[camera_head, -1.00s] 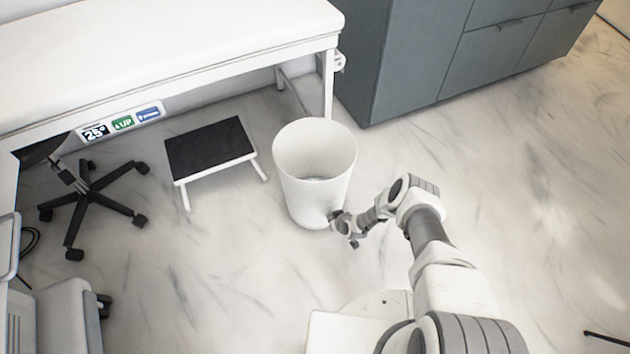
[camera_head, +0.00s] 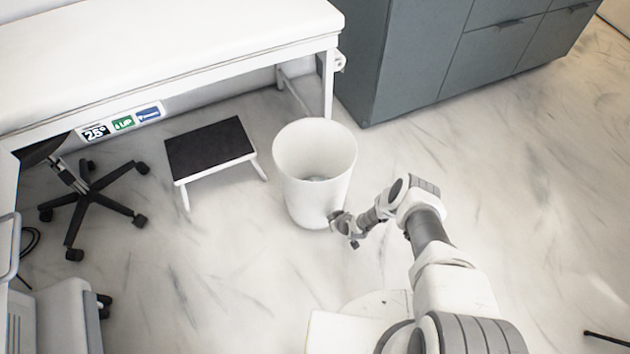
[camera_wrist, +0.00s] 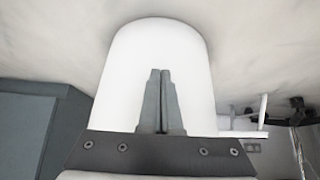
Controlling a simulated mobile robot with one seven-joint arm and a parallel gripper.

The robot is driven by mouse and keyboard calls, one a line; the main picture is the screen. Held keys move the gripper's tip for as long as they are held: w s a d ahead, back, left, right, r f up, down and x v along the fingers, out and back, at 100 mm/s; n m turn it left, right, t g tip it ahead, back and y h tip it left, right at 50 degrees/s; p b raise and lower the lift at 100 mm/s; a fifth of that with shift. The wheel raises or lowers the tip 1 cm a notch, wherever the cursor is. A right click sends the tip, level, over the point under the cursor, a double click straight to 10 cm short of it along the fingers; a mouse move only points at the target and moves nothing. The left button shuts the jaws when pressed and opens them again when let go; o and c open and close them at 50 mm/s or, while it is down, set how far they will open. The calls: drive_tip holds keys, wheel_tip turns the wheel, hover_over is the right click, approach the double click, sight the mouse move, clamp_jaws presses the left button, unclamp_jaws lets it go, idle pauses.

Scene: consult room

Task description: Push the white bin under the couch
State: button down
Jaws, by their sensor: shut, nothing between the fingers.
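The white bin (camera_head: 305,195) stands upright on the floor in the head view, just in front of the couch's right leg. In the wrist view the shut fingers (camera_wrist: 160,80) point at the bin's white wall (camera_wrist: 125,60). They are at or very near the wall; I cannot tell if they touch.
A black-topped step stool (camera_head: 210,148) stands left of the bin, partly beneath the couch edge. A wheeled black chair base (camera_head: 88,205) is further left. A grey cabinet (camera_head: 400,60) stands behind, right of the couch.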

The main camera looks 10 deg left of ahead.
drive_tip(key=s+d+p, duration=0.2)
drive_tip(key=s+d, duration=0.1)
drive_tip(key=s, duration=0.2)
drive_tip(key=shift+d, duration=0.15)
